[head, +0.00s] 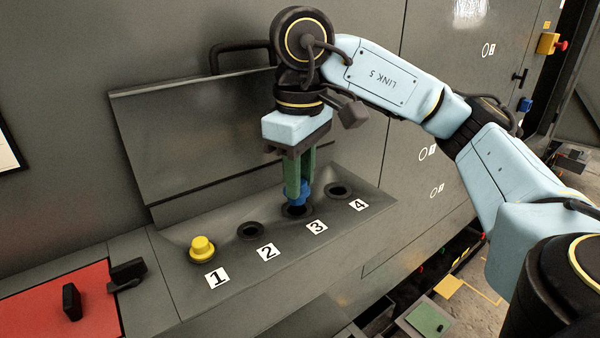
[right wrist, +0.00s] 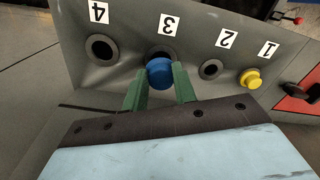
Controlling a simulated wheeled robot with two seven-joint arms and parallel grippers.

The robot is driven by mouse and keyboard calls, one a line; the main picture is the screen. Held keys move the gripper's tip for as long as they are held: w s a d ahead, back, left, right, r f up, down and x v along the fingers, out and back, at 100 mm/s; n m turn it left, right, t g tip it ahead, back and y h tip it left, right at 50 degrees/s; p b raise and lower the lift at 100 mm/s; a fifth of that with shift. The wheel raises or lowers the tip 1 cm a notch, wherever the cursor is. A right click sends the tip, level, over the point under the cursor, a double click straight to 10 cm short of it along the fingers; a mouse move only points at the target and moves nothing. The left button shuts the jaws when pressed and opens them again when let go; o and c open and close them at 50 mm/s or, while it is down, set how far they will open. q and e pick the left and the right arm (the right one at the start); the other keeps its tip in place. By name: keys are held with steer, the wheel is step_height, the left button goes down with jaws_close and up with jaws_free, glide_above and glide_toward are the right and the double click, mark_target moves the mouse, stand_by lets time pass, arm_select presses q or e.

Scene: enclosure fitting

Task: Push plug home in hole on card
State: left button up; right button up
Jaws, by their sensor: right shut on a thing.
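My right gripper (head: 299,190) is shut on a blue plug (head: 297,195), with its green fingers on either side of it. The gripper points down over hole 3 (head: 297,211). The plug's lower end is at or just above the hole's dark ring; I cannot tell how far it is in. In the right wrist view, the blue plug (right wrist: 160,72) sits between the fingers (right wrist: 160,90) and covers part of hole 3 (right wrist: 162,50). Number cards 1 to 4 mark the holes, with card 3 (head: 316,227) in front of this one. My left gripper is not in view.
A yellow plug (head: 202,248) sits in hole 1. Hole 2 (head: 250,231) and hole 4 (head: 339,191) are empty. A raised grey lid (head: 190,135) stands behind the panel. A red surface (head: 60,305) with black handles lies at the left.

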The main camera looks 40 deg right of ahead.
steer(key=shift+f+b, duration=1.45)
steer(key=shift+f, duration=0.3)
steer(key=o, duration=1)
steer(key=shift+r, duration=0.1)
step_height(320, 180, up, 13)
steer(key=p, duration=0.5)
steer(key=shift+r+p, duration=0.2)
steer(key=shift+p, duration=0.2)
